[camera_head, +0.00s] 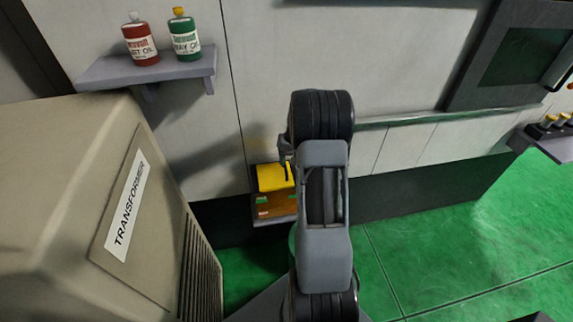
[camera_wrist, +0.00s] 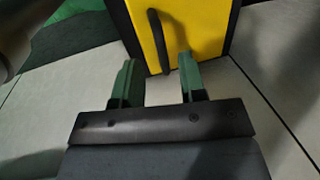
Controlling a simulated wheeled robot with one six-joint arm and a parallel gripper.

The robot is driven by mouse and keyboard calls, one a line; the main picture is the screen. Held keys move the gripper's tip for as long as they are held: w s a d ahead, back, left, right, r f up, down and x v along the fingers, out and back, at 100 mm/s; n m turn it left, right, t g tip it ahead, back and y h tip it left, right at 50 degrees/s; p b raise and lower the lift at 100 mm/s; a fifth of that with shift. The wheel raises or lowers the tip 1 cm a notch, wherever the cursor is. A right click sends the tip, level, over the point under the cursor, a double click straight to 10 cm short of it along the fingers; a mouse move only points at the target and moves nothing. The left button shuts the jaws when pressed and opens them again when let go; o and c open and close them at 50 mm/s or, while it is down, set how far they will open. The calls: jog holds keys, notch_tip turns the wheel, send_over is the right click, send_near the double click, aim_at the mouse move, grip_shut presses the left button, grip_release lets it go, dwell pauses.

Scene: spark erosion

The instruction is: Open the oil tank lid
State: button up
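The oil tank's yellow lid (camera_head: 273,177) shows low against the wall, left of my arm, above a brown front (camera_head: 277,205) with small green marks. In the wrist view the yellow lid (camera_wrist: 196,28) fills the top middle and carries a long black handle (camera_wrist: 157,38). My gripper (camera_wrist: 158,62) is open, with two green fingers. The handle's lower end lies between the fingertips in the picture, with a gap on each side. I cannot tell how far the tips are from the lid. In the head view my arm hides the tank's right side.
A beige transformer cabinet (camera_head: 75,185) stands at the left. A wall shelf (camera_head: 150,70) holds a red bottle (camera_head: 139,43) and a green bottle (camera_head: 185,40). A dark-framed screen (camera_head: 520,55) is at upper right. Green floor (camera_head: 440,250) is clear at the right.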

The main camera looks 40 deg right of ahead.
aim_at(274, 172)
jog(key=shift+w+a+f, duration=0.1)
jog(key=shift+a+f, duration=0.1)
jog(key=shift+f, duration=0.55)
jog(key=shift+w+a+f, duration=0.1)
jog(key=shift+a+f, duration=0.05)
jog(key=shift+f, duration=0.6)
grip_shut()
